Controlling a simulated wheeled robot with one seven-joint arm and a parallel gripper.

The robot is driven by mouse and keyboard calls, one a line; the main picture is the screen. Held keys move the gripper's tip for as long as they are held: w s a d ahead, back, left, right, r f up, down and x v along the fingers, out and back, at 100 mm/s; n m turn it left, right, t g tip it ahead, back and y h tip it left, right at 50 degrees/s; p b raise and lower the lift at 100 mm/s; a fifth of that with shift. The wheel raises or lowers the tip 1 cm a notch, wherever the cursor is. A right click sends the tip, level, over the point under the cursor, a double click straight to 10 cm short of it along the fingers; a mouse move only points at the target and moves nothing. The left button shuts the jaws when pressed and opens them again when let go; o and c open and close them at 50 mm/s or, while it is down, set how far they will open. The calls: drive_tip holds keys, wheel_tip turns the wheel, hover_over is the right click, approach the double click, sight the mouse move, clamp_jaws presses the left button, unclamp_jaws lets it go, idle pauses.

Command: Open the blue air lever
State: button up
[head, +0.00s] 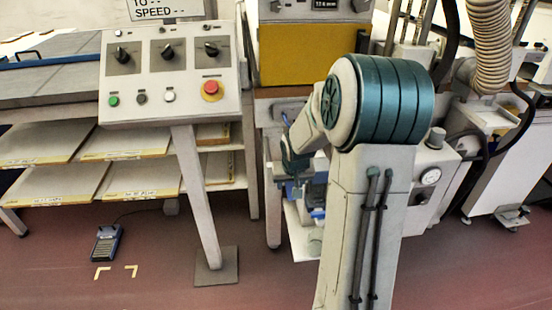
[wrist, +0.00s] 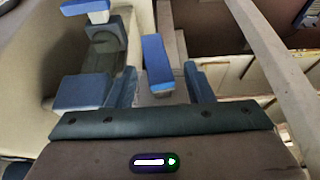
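In the wrist view, a blue lever (wrist: 157,62) stands up between and just beyond the two fingers of my gripper (wrist: 160,88). The fingers are apart, with a narrow gap on each side of the lever, so my gripper is open around it and not clamped. Another blue handle (wrist: 84,7) sits above a grey round fitting at the upper left. A blue block (wrist: 82,92) lies close outside the left finger. In the head view, my arm hides most of the gripper and lever; small blue parts (head: 318,213) show beside it.
A control panel (head: 170,70) with knobs and a red button stands left of my arm, on a sloping leg (head: 198,195). A yellow machine housing (head: 305,55) is behind. A unit with a gauge (head: 430,177) is at right. A pedal (head: 107,242) lies on open floor.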

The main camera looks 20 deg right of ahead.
drive_tip(key=s+a+r+p, duration=0.4)
drive_tip(key=s+a+r, duration=0.1)
drive_tip(key=r, duration=0.4)
drive_tip(key=s+a+r+n+p, duration=0.1)
drive_tip(key=s+a+r+p, duration=0.3)
drive_tip(key=s+r, duration=0.4)
drive_tip(key=shift+a+r+n+g, duration=0.35)
drive_tip(key=shift+a+r, duration=0.2)
drive_tip(key=shift+r, duration=0.6)
